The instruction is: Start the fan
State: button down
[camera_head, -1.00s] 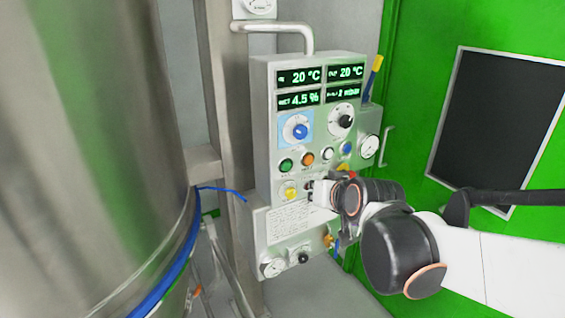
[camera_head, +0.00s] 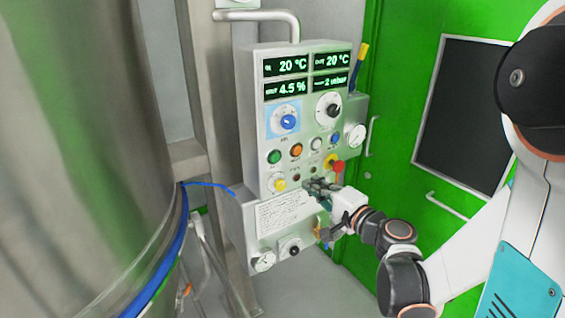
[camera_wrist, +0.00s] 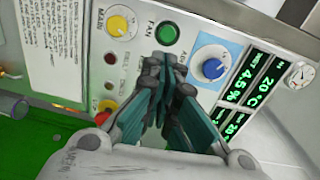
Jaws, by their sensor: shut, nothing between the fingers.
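The green button (camera_head: 274,157) is at the left of a row of buttons on the grey control panel. In the wrist view the green button (camera_wrist: 167,34) sits beside the label "FAN". My gripper (camera_head: 311,186) is in front of the panel, below and to the right of the green button. In the wrist view my gripper's fingers (camera_wrist: 167,70) are shut with nothing between them, their tips just below the green button in the picture. The fingers hide part of the panel there. I cannot tell whether the tips touch the panel.
A yellow knob (camera_head: 279,184) is below the green button, an orange button (camera_head: 296,150) to its right, and a blue knob (camera_head: 289,122) above. A red emergency stop (camera_head: 337,166) is near my gripper. A large steel vessel (camera_head: 90,150) fills the left; a green door stands right.

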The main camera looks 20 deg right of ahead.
jog(key=shift+s+d+r+m, duration=0.15)
jog(key=shift+s+m, duration=0.05)
jog(key=shift+m, duration=0.1)
jog(key=b, duration=0.2)
send_near(279, 157)
jog(key=x, duration=0.5)
jog(key=shift+w, duration=0.95)
